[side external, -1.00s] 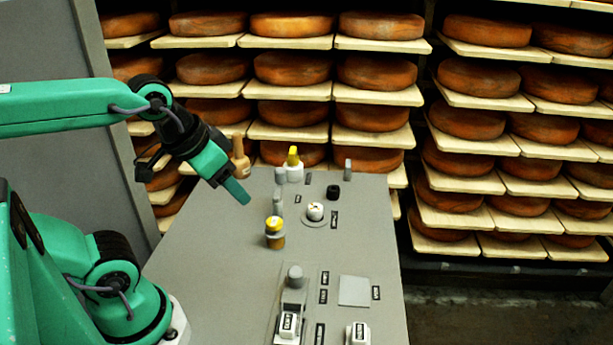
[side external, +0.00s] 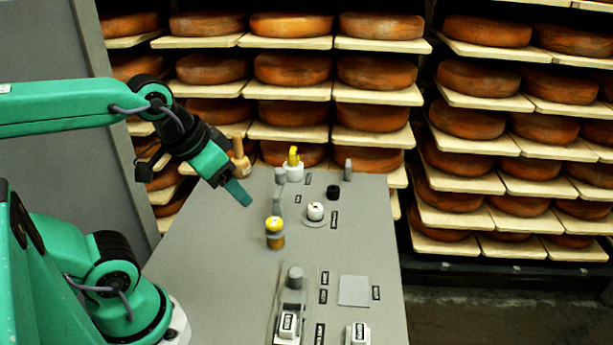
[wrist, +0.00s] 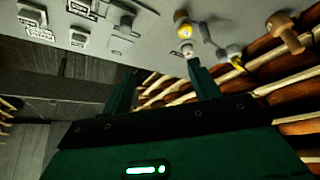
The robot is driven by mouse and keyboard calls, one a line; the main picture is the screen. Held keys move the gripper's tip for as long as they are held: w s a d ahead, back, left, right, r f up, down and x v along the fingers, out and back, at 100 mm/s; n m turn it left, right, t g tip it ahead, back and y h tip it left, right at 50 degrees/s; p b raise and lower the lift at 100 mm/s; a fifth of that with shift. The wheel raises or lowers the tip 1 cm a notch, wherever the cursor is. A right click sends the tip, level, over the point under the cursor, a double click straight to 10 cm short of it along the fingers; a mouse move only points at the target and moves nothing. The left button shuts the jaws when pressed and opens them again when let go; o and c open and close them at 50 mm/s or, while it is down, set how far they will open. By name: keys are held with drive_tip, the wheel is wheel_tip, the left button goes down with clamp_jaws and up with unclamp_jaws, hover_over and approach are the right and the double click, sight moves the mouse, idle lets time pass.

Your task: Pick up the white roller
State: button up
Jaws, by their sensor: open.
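What looks like the white roller (side external: 315,211) is a short white cylinder standing on a round grey disc on the grey tabletop, in the side view. In the wrist view it seems to be the small pale shape (wrist: 187,49) just past my right-hand finger's tip, partly hidden. My gripper (side external: 239,192) is above the table, to the left of the white cylinder and apart from it. Its two fingers (wrist: 160,68) are spread with nothing between them in the wrist view.
A yellow-topped jar (side external: 275,232) stands between my gripper's side and the white cylinder, slightly nearer. Behind are a yellow-and-white item (side external: 294,172), a wooden mallet-like piece (side external: 240,160) and a black knob (side external: 333,192). The table's left part is clear.

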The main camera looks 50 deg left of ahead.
drive_tip(key=shift+w, duration=0.15)
drive_tip(key=m+g, duration=0.2)
drive_tip(key=g, duration=0.4)
hover_over(314, 207)
wheel_tip(314, 207, down, 15)
drive_tip(key=shift+d+f, duration=0.1)
drive_tip(key=shift+f, duration=0.1)
drive_tip(key=shift+w+f, duration=0.1)
drive_tip(key=shift+f, duration=0.25)
drive_tip(key=shift+f, duration=1.3)
drive_tip(key=shift+f, duration=0.1)
